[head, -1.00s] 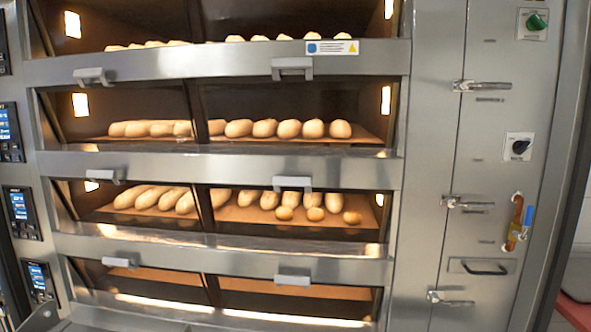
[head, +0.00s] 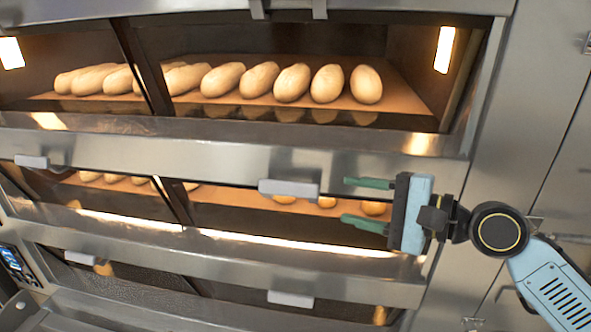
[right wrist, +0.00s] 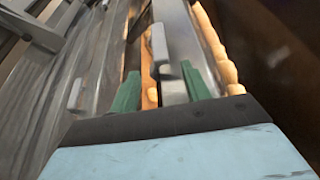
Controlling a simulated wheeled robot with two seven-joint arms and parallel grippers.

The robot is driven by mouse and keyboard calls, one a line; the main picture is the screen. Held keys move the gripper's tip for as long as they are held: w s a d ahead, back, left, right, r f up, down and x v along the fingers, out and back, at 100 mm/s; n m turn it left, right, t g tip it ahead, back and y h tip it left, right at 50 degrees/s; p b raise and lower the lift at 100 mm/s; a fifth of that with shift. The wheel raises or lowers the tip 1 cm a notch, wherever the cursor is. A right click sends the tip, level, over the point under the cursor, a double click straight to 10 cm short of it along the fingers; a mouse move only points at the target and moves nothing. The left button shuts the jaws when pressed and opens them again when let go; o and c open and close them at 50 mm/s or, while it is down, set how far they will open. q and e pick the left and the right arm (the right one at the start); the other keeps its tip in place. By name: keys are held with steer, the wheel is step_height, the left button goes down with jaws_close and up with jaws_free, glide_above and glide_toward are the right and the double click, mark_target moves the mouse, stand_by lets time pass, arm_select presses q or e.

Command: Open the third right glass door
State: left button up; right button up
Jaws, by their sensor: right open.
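The third right glass door (head: 235,207) is the dark pane below the bar with a light grey handle (head: 289,188); it looks closed. Its handle also shows in the right wrist view (right wrist: 159,43), ahead of the fingertips and roughly between them. My right gripper (head: 347,201) has two green fingers spread apart, pointing left, with nothing between them. It is just right of the handle, apart from it in the head view. The fingers also show in the right wrist view (right wrist: 157,72). My left gripper is not in view.
Above is the second deck with loaves on an orange-brown board (head: 405,92). Below is the bottom right handle (head: 290,298). The left third handle (head: 31,161) is at the far left. Steel panels (head: 530,110) stand to the right.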

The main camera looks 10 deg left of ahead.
mark_target(296, 191)
steer(key=x, duration=0.6)
steer(key=p+x, duration=0.1)
steer(key=x, duration=0.5)
steer(key=shift+s+a, duration=0.2)
steer(key=shift+a, duration=0.05)
steer(key=shift+w+a, duration=0.1)
steer(key=shift+a, duration=0.2)
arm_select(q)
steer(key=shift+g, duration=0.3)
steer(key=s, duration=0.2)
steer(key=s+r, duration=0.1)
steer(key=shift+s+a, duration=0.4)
arm_select(e)
jaws_close()
